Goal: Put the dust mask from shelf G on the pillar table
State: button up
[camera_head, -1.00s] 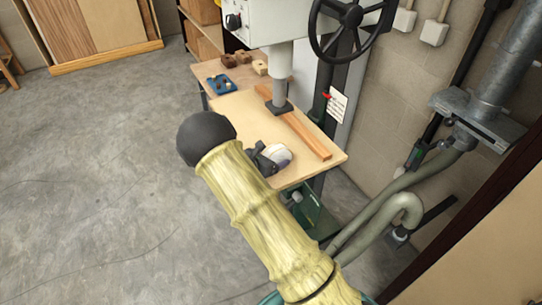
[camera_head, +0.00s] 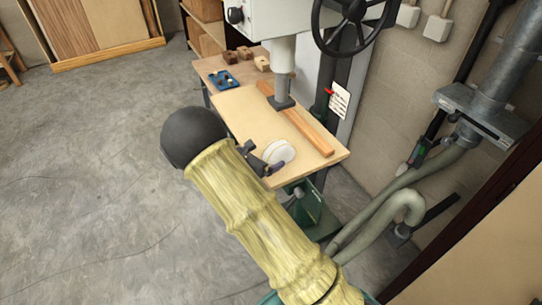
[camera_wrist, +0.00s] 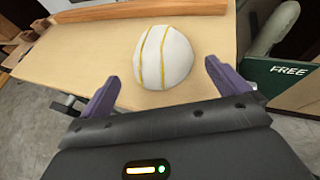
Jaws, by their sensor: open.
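The dust mask (camera_head: 279,153) is a white dome lying near the front edge of the pillar table (camera_head: 250,112), a pale wooden top under the drill column. In the wrist view the mask (camera_wrist: 163,57) shows yellow straps across its dome and rests on the table top (camera_wrist: 90,45). My gripper (camera_head: 262,159) is right at the mask's near side. In the wrist view its purple fingers (camera_wrist: 161,78) are spread apart, with the mask just beyond and between the tips. Nothing is held in it. My arm hides part of the floor and table front.
A wooden strip (camera_head: 300,122) lies along the table's wall side. A blue tray (camera_head: 222,80) and wooden blocks (camera_head: 231,56) lie on the bench behind. The drill foot (camera_head: 283,102) stands over the table. A grey hose (camera_head: 385,205) runs at right. The floor at left is clear.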

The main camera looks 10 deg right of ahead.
jog(key=v, duration=0.6)
jog(key=shift+s+a+b, duration=0.15)
jog(key=shift+s+b, duration=0.05)
jog(key=shift+b, duration=0.25)
jog(key=shift+r, duration=0.15)
jog(key=s+d+m+g+y, duration=0.4)
jog(key=s+d+m+g, duration=0.4)
jog(key=s+d+m, duration=0.3)
jog(key=s+r+m+t+y, duration=0.1)
jog(key=s+r+m+y, duration=0.5)
jog(key=s+m, duration=0.4)
jog(key=m, duration=0.5)
jog(key=shift+s+a+t, duration=0.3)
jog(key=shift+a+t, duration=0.1)
